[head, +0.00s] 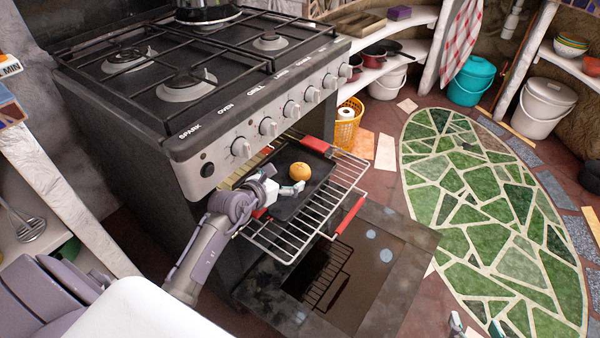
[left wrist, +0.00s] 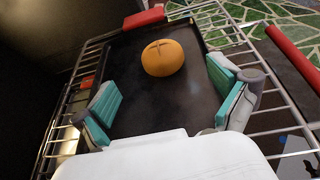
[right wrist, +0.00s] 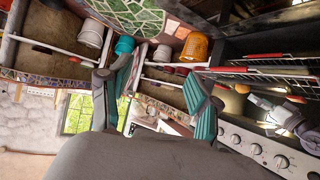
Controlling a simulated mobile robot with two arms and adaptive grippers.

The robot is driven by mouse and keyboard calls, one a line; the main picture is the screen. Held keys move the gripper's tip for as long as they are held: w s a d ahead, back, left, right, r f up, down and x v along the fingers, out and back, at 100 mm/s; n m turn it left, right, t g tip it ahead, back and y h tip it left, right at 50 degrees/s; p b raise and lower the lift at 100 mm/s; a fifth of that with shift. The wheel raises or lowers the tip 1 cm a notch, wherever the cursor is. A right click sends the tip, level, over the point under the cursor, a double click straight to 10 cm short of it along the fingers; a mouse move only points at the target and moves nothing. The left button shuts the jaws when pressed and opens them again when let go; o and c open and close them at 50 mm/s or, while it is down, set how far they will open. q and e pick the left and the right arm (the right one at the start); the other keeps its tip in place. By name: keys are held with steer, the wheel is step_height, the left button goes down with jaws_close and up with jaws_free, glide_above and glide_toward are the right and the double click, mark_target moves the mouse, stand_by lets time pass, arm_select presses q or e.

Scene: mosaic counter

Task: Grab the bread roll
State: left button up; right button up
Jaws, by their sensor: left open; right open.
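The bread roll (head: 300,171) is round and golden brown, and lies on a dark baking tray (head: 318,168) on the pulled-out oven rack. In the left wrist view the roll (left wrist: 162,58) has a cross cut on top and sits beyond the fingertips, towards the tray's far end. My left gripper (head: 284,188) is open over the tray, close to the roll but apart from it. Its two teal-padded fingers (left wrist: 168,100) stand wide with nothing between them. My right gripper (right wrist: 158,82) is open and empty, away from the oven; its fingertips (head: 477,327) show at the head view's bottom edge.
The wire rack (head: 282,240) juts out above the lowered oven door (head: 385,265). The tray has red end handles (head: 317,144). The stove's knob panel (head: 268,127) overhangs behind. An orange basket (head: 346,130) stands beyond the rack. The green mosaic floor (head: 480,200) at right is clear.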

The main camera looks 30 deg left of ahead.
mark_target(296, 172)
arm_select(q)
steer(key=x, duration=0.3)
steer(key=shift+s+b, duration=0.1)
steer(key=shift+b, duration=0.3)
steer(key=shift+w+f, duration=0.15)
steer(key=shift+w, duration=0.2)
steer(key=b+x, duration=0.2)
steer(key=x, duration=0.2)
steer(key=shift+w+d+f+b, duration=0.1)
steer(key=shift+w+f+b, duration=0.1)
steer(key=shift+b, duration=0.15)
steer(key=shift+w, duration=0.2)
arm_select(e)
steer(key=w+a+r+t+y, duration=0.1)
steer(key=r+t, duration=0.4)
steer(key=r, duration=0.2)
steer(key=w+a+r+t+y, duration=0.2)
steer(key=r+t, duration=0.3)
steer(key=r, duration=0.3)
steer(key=shift+y, duration=0.3)
arm_select(q)
steer(key=shift+c, duration=0.4)
steer(key=c, duration=1.2)
